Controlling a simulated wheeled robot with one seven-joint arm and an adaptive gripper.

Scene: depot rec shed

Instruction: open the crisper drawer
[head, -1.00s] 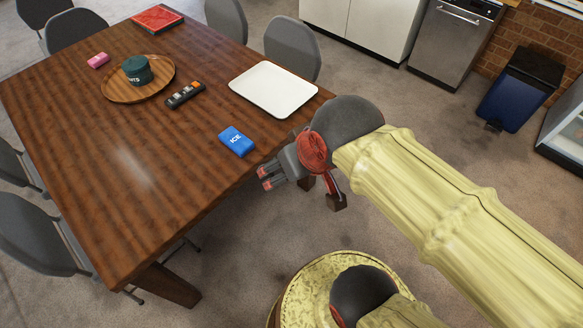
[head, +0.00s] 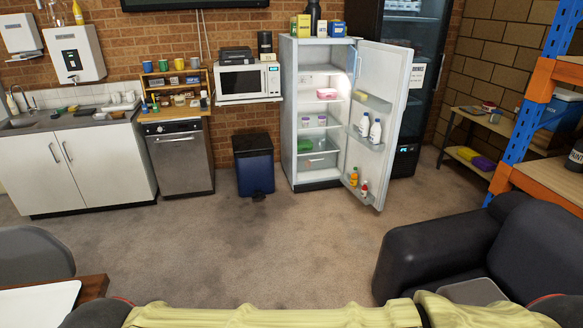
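The fridge (head: 289,110) stands against the brick wall, with its door (head: 384,85) swung wide open to the right. The crisper drawer (head: 318,160) is a clear, greyish bin low in the fridge, below the shelves. It looks pushed in, though it is small at this distance. A green item (head: 305,146) shows at its upper left; I cannot tell whether it is inside the drawer or above it. My gripper is out of view. Only my yellow-sleeved arm crosses the bottom edge, far from the fridge.
Open carpet (head: 260,235) lies between me and the fridge. A dark armchair (head: 450,245) stands at right, and a table corner with a white tray (head: 40,305) at lower left. A blue-black bin (head: 254,165) stands left of the fridge. Bottles (head: 375,130) sit in the door racks.

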